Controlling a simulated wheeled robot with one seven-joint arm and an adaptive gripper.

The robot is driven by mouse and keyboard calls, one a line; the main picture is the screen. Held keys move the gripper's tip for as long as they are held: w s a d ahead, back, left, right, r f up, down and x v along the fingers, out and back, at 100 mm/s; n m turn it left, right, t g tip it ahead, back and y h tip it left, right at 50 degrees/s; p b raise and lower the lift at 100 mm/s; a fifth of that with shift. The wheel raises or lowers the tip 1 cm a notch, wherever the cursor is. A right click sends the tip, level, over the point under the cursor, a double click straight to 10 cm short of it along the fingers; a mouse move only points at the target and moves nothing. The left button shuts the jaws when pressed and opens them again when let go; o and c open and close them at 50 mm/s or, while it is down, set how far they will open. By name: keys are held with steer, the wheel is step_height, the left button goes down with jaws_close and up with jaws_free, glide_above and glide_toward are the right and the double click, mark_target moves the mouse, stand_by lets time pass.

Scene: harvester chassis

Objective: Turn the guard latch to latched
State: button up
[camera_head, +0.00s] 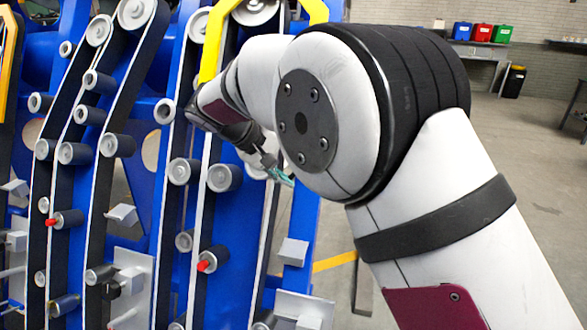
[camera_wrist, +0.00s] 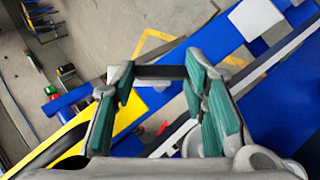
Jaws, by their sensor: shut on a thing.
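My gripper (camera_head: 278,174) is small in the head view, with teal finger pads, in front of the blue chassis beside the belts and rollers. In the wrist view its two teal-padded fingers (camera_wrist: 160,84) stand apart with a short dark bar (camera_wrist: 161,72) between their tips. The fingers are shut on this bar, which may be the handle of the guard latch; its other end and its angle are hard to make out. A yellow guard frame (camera_head: 212,48) arches above my wrist in the head view. My arm hides much of the area right of the gripper.
The blue chassis (camera_head: 302,215) carries several dark belts and grey rollers (camera_head: 223,177) left of my gripper. Two red-tipped pegs (camera_head: 203,266) stick out lower down. Open grey floor (camera_head: 530,150) lies to the right, with coloured bins (camera_head: 482,33) at the back.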

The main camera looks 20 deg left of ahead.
steer(key=n+t+h, duration=0.1)
steer(key=n+t, duration=0.1)
steer(key=n, duration=0.1)
steer(key=shift+s+a+f+n+h, duration=0.2)
steer(key=shift+n+h, duration=0.1)
steer(key=shift+h, duration=0.1)
steer(key=shift+f+n+t+h, duration=0.15)
steer(key=shift+n+t+h, duration=0.15)
steer(key=shift+n+t, duration=0.8)
steer(key=shift+d+n, duration=0.1)
steer(key=shift+n, duration=0.2)
steer(key=o, duration=1.2)
steer(key=shift+c, duration=0.2)
steer(key=v, duration=1.2)
